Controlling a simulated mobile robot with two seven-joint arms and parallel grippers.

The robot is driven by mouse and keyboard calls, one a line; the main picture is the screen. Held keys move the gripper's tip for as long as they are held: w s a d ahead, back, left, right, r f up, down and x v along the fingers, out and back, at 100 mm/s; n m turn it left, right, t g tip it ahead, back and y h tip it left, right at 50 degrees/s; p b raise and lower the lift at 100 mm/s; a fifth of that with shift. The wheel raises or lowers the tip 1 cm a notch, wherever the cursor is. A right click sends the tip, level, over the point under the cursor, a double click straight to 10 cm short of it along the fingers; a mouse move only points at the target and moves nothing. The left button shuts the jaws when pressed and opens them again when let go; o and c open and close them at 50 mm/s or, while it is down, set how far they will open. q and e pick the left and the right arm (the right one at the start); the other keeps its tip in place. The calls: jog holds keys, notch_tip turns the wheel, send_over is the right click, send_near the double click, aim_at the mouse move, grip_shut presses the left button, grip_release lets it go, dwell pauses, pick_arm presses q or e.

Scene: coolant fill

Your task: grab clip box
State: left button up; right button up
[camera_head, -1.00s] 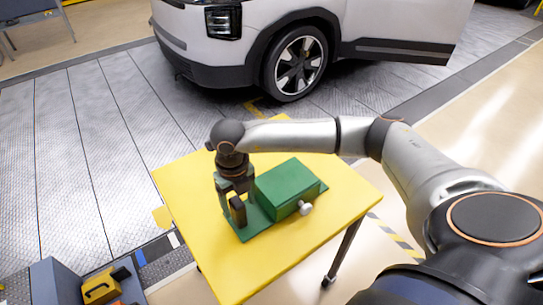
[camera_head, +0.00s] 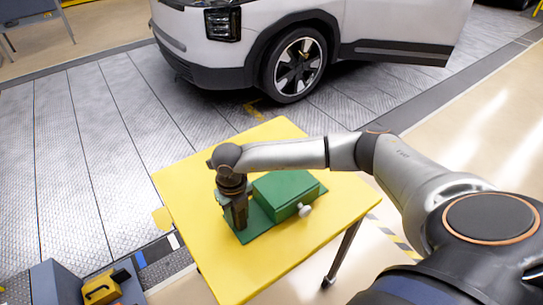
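A green box (camera_head: 285,193) with a pale round knob (camera_head: 305,210) on its near right side sits on a flat green base plate (camera_head: 254,233) on the yellow table. I take this box for the clip box. My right gripper (camera_head: 238,222) points down over the left part of the plate, left of the box. Its dark fingers overlap in this view, so I cannot tell whether they are open or shut, or whether anything is between them. They seem to be close to the plate. My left gripper is out of view.
The yellow table (camera_head: 240,278) has bare room around the plate. A white car (camera_head: 250,50) with an open door stands behind it. A dark bin with a yellow item (camera_head: 101,288) is at the lower left.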

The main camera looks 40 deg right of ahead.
grip_shut()
jog(key=shift+r, duration=0.15)
dwell(0.4)
